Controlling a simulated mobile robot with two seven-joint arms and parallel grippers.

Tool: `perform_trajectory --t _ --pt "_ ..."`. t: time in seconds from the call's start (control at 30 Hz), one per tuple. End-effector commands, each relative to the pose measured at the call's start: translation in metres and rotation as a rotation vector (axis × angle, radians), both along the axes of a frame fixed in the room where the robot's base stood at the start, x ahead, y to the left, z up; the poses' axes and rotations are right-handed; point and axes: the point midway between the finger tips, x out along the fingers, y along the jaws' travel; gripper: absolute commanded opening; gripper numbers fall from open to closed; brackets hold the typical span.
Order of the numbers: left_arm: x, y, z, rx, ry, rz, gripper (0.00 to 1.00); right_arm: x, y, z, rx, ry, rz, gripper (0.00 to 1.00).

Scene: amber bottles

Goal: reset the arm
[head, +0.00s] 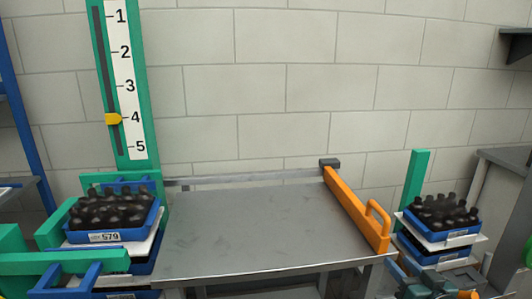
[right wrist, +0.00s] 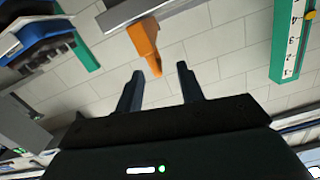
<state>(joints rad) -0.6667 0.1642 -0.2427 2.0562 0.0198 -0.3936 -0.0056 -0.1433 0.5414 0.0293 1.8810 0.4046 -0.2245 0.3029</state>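My right gripper shows best in the right wrist view (right wrist: 157,84), where its two dark fingers stand apart with nothing between them. My left gripper is in neither view. Amber bottles (head: 112,207) stand packed in a blue crate (head: 108,237) labelled 579 at the left. More dark bottles (head: 442,211) stand in a blue crate (head: 446,240) at the right.
A bare grey metal table (head: 255,235) lies between the two stacks. An orange bar with a handle (head: 352,205) runs along its right side. A green post with a 1 to 5 scale (head: 124,80) rises at the left, its yellow pointer (head: 113,119) near 4.

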Motion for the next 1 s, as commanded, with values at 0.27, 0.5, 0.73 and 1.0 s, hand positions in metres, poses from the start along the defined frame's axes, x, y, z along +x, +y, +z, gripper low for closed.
perform_trajectory --t 0.27,0.5,0.73,1.0 --pt "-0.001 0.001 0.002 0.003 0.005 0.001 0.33 -0.112 0.113 -0.130 -0.121 0.295 0.126 0.38" --pt "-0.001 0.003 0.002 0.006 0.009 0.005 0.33 -0.198 0.183 -0.172 -0.196 0.451 0.218 0.38" --pt "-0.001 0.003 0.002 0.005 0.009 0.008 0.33 -0.216 0.197 -0.177 -0.217 0.482 0.241 0.38" --pt "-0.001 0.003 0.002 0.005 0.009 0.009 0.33 -0.216 0.197 -0.177 -0.215 0.481 0.240 0.38"
